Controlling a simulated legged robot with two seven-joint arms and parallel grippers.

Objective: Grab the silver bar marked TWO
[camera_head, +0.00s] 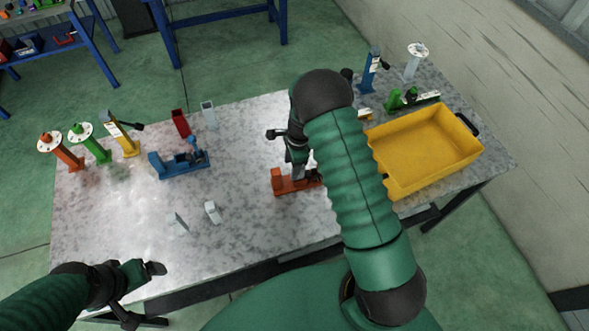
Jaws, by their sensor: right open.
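Two small silver pieces stand on the near part of the table: one silver piece (213,212) and another silver piece (179,222) to its left. A taller silver piece (208,114) stands farther back. I cannot read a TWO on any of them. My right gripper (294,158) is open above the orange vise (292,183), its far side partly hidden by my arm. A grey part shows just under it, and I cannot tell what it is. My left gripper (142,292) is open and empty at the table's near left edge.
A blue vise (180,164) and a red piece (181,122) are on the table's left half. Orange, green and yellow stands (124,138) line the left back edge. A yellow bin (425,150) sits at right. The table's middle is mostly clear.

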